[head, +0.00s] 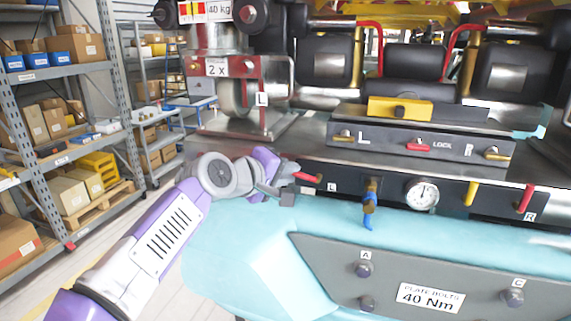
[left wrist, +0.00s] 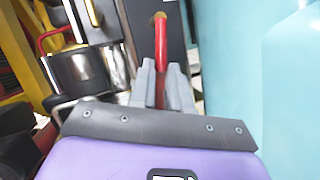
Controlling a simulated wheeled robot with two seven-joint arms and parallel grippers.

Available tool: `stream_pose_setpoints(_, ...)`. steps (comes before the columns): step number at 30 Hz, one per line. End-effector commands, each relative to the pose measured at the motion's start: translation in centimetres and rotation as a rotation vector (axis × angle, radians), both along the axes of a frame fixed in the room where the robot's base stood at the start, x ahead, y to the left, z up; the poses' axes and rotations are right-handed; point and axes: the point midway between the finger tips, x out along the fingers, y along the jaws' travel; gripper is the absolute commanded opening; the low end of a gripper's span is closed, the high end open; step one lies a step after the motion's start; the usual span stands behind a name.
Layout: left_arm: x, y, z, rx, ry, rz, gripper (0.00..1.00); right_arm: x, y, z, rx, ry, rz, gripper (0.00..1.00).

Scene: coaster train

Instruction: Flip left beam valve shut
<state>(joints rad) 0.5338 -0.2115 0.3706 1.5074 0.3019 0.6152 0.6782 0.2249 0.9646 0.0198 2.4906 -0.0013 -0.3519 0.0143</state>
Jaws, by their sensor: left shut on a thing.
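The left beam valve has a red handle (head: 308,177) near the "L" mark on the dark front strip of the beam, at the beam's left end. The handle points out to the left side, roughly level in the head view. My left gripper (head: 290,182) is at its outer end. In the left wrist view, the red handle (left wrist: 161,45) runs down between the two grey fingers of my left gripper (left wrist: 161,72), which are shut on it. The part between the fingers is partly hidden. My right gripper is not in view.
A brass valve with a blue handle (head: 369,217), a round gauge (head: 422,194), a yellow handle (head: 471,193) and another red handle (head: 526,198) by "R" sit along the same strip. A panel with a "LOCK" lever (head: 417,147) is above. Turquoise bodywork (head: 240,245) lies below.

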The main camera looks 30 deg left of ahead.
Motion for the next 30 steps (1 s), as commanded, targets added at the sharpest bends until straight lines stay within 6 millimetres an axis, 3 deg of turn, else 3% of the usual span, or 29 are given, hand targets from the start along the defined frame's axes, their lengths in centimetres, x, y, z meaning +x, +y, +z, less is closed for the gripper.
stream_pose_setpoints(1, 0.0, -0.2, 0.8, 0.041, 0.017, -0.005, 0.0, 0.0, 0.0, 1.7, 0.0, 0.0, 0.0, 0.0)
stream_pose_setpoints(6, 0.1, -0.6, 1.8, 0.196, 0.055, -0.004, 0.0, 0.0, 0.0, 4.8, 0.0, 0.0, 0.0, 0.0)
stream_pose_setpoints(15, 0.4, -1.6, 2.9, 0.472, 0.122, -0.002, 0.0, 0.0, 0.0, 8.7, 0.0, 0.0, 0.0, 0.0)
stream_pose_setpoints(21, 0.6, -2.4, 3.2, 0.655, 0.167, -0.001, 0.0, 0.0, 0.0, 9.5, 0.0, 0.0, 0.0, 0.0)
stream_pose_setpoints(30, 1.0, -4.1, 3.7, 0.93, 0.232, -0.003, 0.0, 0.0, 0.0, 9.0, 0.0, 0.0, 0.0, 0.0)
